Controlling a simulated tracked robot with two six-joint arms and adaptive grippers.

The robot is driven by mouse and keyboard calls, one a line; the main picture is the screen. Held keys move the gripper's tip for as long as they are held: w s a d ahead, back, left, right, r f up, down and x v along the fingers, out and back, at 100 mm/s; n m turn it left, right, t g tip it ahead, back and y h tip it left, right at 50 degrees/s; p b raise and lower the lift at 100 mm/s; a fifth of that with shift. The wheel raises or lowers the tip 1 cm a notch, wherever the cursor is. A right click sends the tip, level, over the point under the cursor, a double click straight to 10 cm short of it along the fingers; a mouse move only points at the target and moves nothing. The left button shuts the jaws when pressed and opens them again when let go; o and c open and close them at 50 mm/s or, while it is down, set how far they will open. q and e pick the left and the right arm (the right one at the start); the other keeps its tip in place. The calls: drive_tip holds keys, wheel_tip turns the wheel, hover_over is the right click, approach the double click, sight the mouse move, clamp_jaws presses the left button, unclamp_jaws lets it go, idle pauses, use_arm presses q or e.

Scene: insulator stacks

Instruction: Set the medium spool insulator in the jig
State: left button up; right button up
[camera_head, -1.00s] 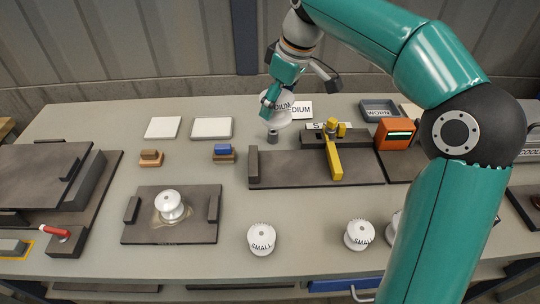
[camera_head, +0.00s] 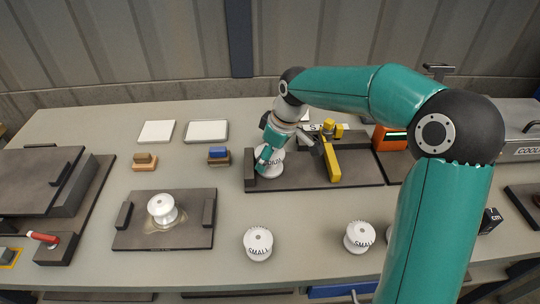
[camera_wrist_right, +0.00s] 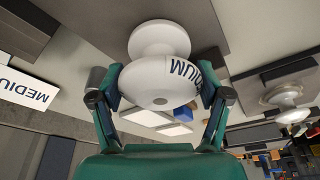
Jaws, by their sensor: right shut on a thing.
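The white medium spool insulator (camera_head: 270,164), marked MEDIUM, is between the fingers of my right gripper (camera_head: 267,153). In the right wrist view the spool (camera_wrist_right: 160,72) sits between both fingers, which are shut on it. The jig appears to be the dark plate (camera_head: 300,176) with a yellow clamp arm (camera_head: 326,160). The spool is over the left part of this plate, beside its end block. Whether it touches the plate cannot be told. My left gripper is not in view.
Two SMALL spools (camera_head: 258,243) (camera_head: 359,237) stand in front, with another mostly hidden by my arm. Another white spool (camera_head: 162,208) stands on a stained dark plate to the left. A MEDIUM card (camera_wrist_right: 25,87) and a grey peg (camera_wrist_right: 96,78) show in the wrist view.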

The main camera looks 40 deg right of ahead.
drive_tip(key=o, duration=1.5)
drive_tip(key=p+v, duration=0.1)
drive_tip(key=v, duration=1.1)
drive_tip(key=shift+r, duration=0.1)
